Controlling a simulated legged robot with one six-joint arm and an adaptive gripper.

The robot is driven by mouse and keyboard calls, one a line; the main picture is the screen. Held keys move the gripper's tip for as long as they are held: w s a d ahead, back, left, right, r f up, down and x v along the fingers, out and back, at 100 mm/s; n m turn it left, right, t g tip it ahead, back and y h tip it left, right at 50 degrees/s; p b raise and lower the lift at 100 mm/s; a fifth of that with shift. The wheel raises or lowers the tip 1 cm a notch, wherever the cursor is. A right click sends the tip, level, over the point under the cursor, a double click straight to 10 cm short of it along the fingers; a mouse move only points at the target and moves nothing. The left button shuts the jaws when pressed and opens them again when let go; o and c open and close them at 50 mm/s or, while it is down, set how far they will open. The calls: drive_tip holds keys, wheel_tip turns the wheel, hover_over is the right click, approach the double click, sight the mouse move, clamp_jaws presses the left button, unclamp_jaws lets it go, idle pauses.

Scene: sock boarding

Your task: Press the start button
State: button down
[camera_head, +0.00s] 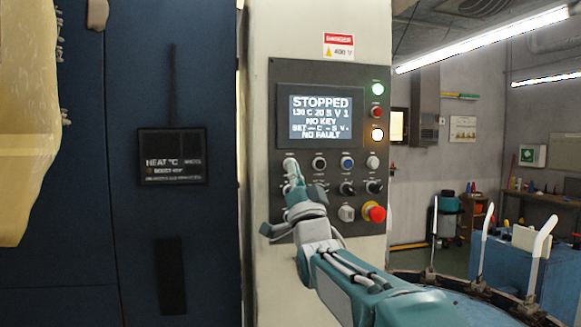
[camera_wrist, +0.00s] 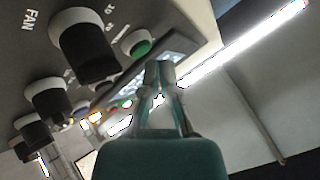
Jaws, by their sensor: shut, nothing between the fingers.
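The control panel (camera_head: 330,95) is on a pale cabinet column. Its screen (camera_head: 320,118) reads STOPPED, NO KEY and NO FAULT. My gripper (camera_head: 290,164) is shut and empty, held up in front of the left end of the top button row. In the wrist view, a green button (camera_wrist: 138,43) in a white collar is just up and left of my gripper's closed fingertips (camera_wrist: 160,72). A gap shows between them in the picture; contact is not visible. The label by this button is too blurred to read.
Black knobs (camera_wrist: 85,45) stick out near the green button, one marked FAN. A blue button (camera_head: 347,162), a red emergency knob (camera_head: 374,212) and lit green and amber lamps are on the panel. A dark blue cabinet (camera_head: 200,240) stands left.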

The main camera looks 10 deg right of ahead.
drive_tip(key=shift+w+r, duration=0.1)
drive_tip(key=shift+w, duration=0.25)
drive_tip(key=shift+w, duration=0.4)
idle(0.8)
drive_tip(key=shift+s, duration=0.85)
drive_tip(key=s, duration=0.5)
idle(0.4)
idle(0.5)
